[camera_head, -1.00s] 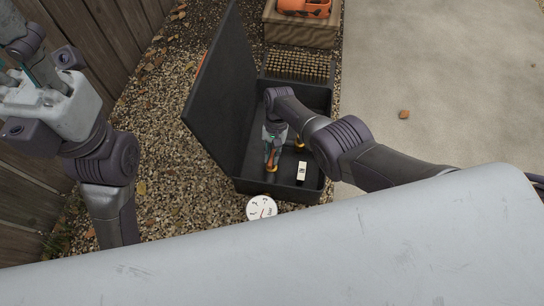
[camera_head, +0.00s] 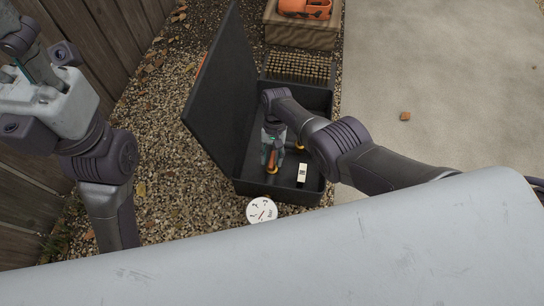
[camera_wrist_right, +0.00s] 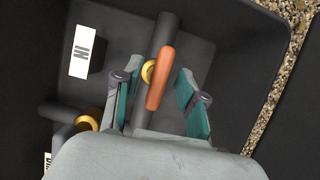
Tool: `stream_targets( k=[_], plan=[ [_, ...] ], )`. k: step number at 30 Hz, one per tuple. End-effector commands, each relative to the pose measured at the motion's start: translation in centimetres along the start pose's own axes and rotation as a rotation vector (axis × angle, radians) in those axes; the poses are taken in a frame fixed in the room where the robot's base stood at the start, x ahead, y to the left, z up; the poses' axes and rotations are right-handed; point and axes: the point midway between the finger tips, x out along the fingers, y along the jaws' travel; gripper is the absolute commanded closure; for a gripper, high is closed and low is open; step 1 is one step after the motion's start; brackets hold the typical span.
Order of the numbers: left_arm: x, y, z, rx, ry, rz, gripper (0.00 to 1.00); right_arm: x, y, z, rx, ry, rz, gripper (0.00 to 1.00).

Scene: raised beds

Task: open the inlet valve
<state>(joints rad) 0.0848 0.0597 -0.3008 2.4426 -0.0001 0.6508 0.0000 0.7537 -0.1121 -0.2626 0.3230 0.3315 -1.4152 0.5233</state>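The inlet valve's orange handle (camera_wrist_right: 160,78) shows in the right wrist view, with a yellow collar (camera_wrist_right: 148,71) beside it, roughly in line with its dark pipe (camera_wrist_right: 168,32). A white label (camera_wrist_right: 80,51) reading IN is to its left. In the head view the handle (camera_head: 271,160) is low in an open black box (camera_head: 314,98). My right gripper (camera_wrist_right: 158,92) is open, its teal fingers on either side of the handle with gaps; it also shows in the head view (camera_head: 272,156). My left gripper is at the upper left edge, its fingertips not clear.
A round white gauge (camera_head: 261,211) is just in front of the box, its reading too small to tell. A second yellow fitting (camera_wrist_right: 86,123) is left of my right gripper. The raised lid (camera_head: 222,95) stands left. A wooden fence (camera_head: 105,45) is farther left.

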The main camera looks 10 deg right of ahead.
Motion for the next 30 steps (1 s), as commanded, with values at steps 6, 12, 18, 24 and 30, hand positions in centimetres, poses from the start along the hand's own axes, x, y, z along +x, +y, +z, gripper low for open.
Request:
stream_targets(
  k=[6,12,18,24,30],
  plan=[
    [0.1,-0.1,0.0,0.002,0.004,-0.003,0.59,-0.1,0.0,0.0,0.001,0.0,0.0,0.59],
    [0.1,-0.1,0.0,0.001,0.002,-0.002,0.59,-1.3,-0.1,-0.1,0.002,0.003,-0.003,0.59],
    [0.0,-0.1,0.0,0.001,0.001,-0.001,0.59,-5.0,-0.1,-0.2,0.0,0.006,-0.003,0.59],
    [0.0,0.0,0.0,0.001,0.0,-0.001,0.59,-9.2,0.0,-0.1,0.001,0.004,-0.002,0.59],
    [0.0,0.0,0.0,0.001,0.0,-0.001,0.59,-11.5,0.0,-0.1,0.001,0.001,0.0,0.59]
  ],
)
